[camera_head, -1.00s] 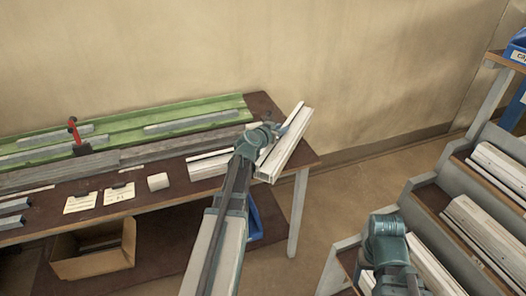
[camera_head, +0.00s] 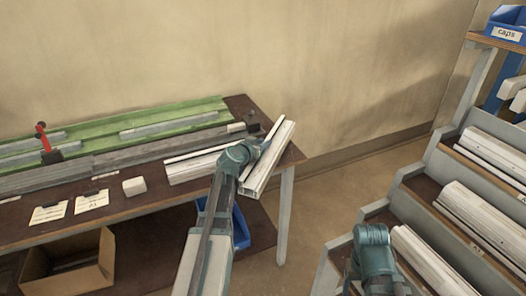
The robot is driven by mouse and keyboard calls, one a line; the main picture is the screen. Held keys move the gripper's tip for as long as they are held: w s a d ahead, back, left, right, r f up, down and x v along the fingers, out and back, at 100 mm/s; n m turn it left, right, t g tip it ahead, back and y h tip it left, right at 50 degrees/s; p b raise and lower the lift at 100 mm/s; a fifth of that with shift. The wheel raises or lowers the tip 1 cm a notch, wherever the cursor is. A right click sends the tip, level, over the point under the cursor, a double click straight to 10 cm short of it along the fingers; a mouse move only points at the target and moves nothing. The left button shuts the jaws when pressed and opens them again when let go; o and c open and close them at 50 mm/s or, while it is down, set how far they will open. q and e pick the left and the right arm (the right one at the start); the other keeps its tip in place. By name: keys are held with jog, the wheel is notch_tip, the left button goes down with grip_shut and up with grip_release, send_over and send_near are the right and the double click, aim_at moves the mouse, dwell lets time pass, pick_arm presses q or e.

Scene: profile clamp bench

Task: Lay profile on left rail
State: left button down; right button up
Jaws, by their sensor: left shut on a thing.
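My left gripper (camera_head: 262,146) is shut on a long white profile (camera_head: 271,162), held tilted near the bench's right end, its near end towards me. Whether it touches the bench is hard to tell. Another white profile (camera_head: 190,168) lies on the bench just left of my gripper. The green bed (camera_head: 90,138) at the back of the bench carries pale grey bars (camera_head: 170,124), and a long grey rail (camera_head: 130,157) runs in front of it. I cannot tell which is the left rail. My right arm shows at lower right; its jaws are out of sight.
A red-handled clamp (camera_head: 45,142) stands on the bench's left part. A small white block (camera_head: 134,186) and paper labels (camera_head: 92,202) lie at the front. A cardboard box (camera_head: 75,268) sits below. A stepped rack (camera_head: 440,212) with white profiles stands right, with a blue caps bin (camera_head: 507,30) on top.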

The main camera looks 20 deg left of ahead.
pick_arm(q)
jog(key=shift+f+b, duration=0.5)
jog(key=shift+f, duration=0.4)
jog(key=shift+r, duration=0.15)
pick_arm(e)
jog(key=shift+f, duration=0.8)
pick_arm(q)
jog(key=c, duration=0.7)
grip_release()
jog(key=shift+o, duration=0.2)
jog(key=shift+s, duration=0.15)
jog(key=p+v, duration=0.3)
jog(key=v, duration=0.8)
jog(key=shift+s+r+p, duration=0.15)
jog(key=shift+s+p, duration=0.25)
pick_arm(e)
notch_tip(320, 180, up, 4)
jog(key=shift+f, duration=0.2)
pick_arm(q)
jog(key=shift+d, duration=0.1)
